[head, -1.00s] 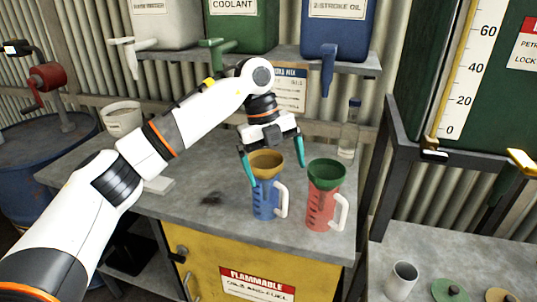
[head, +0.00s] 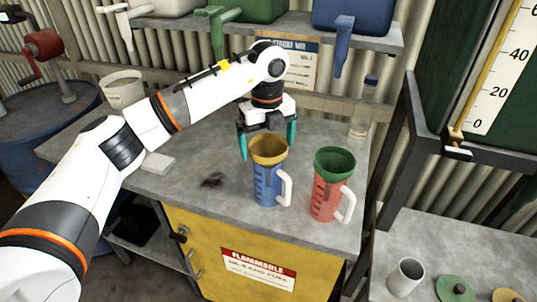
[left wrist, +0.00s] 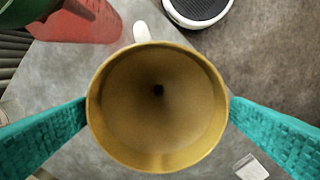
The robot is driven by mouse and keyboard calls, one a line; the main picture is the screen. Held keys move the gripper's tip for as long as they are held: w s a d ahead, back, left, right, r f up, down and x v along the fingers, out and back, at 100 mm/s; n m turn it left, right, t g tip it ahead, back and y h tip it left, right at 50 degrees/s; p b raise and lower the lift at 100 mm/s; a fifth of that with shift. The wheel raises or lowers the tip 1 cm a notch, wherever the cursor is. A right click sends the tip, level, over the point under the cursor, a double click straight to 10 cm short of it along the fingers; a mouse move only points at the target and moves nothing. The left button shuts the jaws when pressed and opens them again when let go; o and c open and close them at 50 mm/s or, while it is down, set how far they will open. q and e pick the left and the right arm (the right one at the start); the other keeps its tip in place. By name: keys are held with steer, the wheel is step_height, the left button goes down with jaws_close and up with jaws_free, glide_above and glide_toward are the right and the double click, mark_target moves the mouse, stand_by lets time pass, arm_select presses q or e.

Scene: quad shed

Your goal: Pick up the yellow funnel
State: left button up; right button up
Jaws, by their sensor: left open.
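The yellow funnel (head: 268,147) sits mouth up in the top of a blue measuring jug (head: 268,186) on the grey bench. My left gripper (head: 267,147) is open, pointing down, with its teal fingers on either side of the funnel's rim. In the left wrist view the funnel (left wrist: 158,120) fills the middle, its round mouth facing the camera and its dark hole near the centre. The teal fingertips show close to its left and right edges there; I cannot tell whether they touch it. My right gripper is not in view.
A red jug (head: 325,200) with a green funnel (head: 335,162) stands just right of the blue jug. A clear bottle (head: 362,122) stands behind. A shelf (head: 385,38) with containers hangs above. The bench (head: 200,155) is mostly clear to the left.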

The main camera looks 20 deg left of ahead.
arm_select(q)
step_height(320, 180, down, 3)
steer(key=shift+f+p, duration=0.2)
steer(key=shift+p, duration=0.35)
steer(key=shift+w+f, duration=0.1)
steer(key=shift+f, duration=0.1)
steer(key=shift+d, duration=0.1)
steer(key=c, duration=0.9)
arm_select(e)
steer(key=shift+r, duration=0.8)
arm_select(q)
steer(key=shift+o, duration=0.2)
steer(key=shift+r, duration=0.1)
step_height(320, 180, up, 10)
steer(key=b, duration=0.3)
glide_above(268, 153)
steer(key=s, duration=0.2)
steer(key=shift+s+d, duration=0.2)
steer(key=shift+d, duration=0.2)
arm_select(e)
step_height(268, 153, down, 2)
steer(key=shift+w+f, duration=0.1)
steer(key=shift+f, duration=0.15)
